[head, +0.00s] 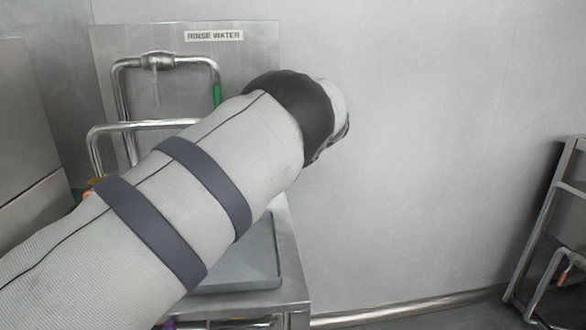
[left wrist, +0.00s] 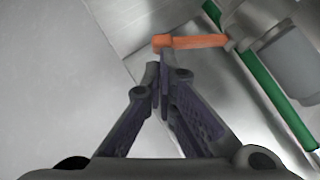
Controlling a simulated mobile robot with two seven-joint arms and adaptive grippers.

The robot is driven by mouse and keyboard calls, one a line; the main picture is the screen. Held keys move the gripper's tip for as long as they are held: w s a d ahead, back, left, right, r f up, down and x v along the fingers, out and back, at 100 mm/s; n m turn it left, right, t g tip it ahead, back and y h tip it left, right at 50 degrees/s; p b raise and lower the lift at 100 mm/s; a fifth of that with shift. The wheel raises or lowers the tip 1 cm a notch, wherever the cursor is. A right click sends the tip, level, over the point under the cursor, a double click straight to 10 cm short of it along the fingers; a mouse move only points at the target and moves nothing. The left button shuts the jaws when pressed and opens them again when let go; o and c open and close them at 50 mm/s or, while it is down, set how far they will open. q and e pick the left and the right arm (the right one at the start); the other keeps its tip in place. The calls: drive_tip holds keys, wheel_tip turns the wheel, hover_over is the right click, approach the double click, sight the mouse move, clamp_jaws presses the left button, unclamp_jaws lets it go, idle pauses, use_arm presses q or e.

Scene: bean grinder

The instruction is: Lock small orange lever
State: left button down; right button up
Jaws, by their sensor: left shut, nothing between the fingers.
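The small orange lever (left wrist: 190,42) shows in the left wrist view, at the top centre, reaching left from a metal fitting (left wrist: 238,22). My left gripper (left wrist: 158,72) is shut and empty, with its fingertips at the lever's left part; I cannot tell whether they touch it. In the head view my left arm (head: 170,190) crosses from the lower left to the upper middle and hides much of the scene. The lever cannot be made out there, and the left gripper is hidden. My right gripper is not in view.
A green handle (left wrist: 270,95) lies right of the gripper, near a grey cylinder (left wrist: 300,62). In the head view, metal pipes (head: 157,62) stand before a panel with a "RINSE WATER" label (head: 214,36). A grey tray (head: 262,262) sits below my arm. A metal rack (head: 545,235) stands far right.

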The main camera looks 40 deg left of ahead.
use_arm(q)
drive_tip(key=f+m+y+b, duration=0.1)
drive_tip(key=f+m+g+y+b, duration=0.1)
drive_tip(key=f+b, duration=0.1)
drive_tip(key=f+g+y+b, duration=0.1)
drive_tip(key=b, duration=0.1)
drive_tip(key=shift+s+a+f+m, duration=0.3)
drive_tip(key=shift+a+f+m, duration=0.05)
drive_tip(key=shift+m, duration=0.05)
drive_tip(key=shift+s+a+f+m+g+y+b, duration=0.25)
drive_tip(key=shift+f+m+y+b, duration=0.1)
drive_tip(key=shift+y+b, duration=0.25)
drive_tip(key=shift+s+a+f+m+g+y+b, duration=0.15)
drive_tip(key=shift+f+m+g+y+b, duration=0.15)
drive_tip(key=shift+y+b, duration=0.3)
drive_tip(key=shift+s+a+f+b, duration=0.15)
drive_tip(key=shift+s+b, duration=0.1)
drive_tip(key=shift+b, duration=0.25)
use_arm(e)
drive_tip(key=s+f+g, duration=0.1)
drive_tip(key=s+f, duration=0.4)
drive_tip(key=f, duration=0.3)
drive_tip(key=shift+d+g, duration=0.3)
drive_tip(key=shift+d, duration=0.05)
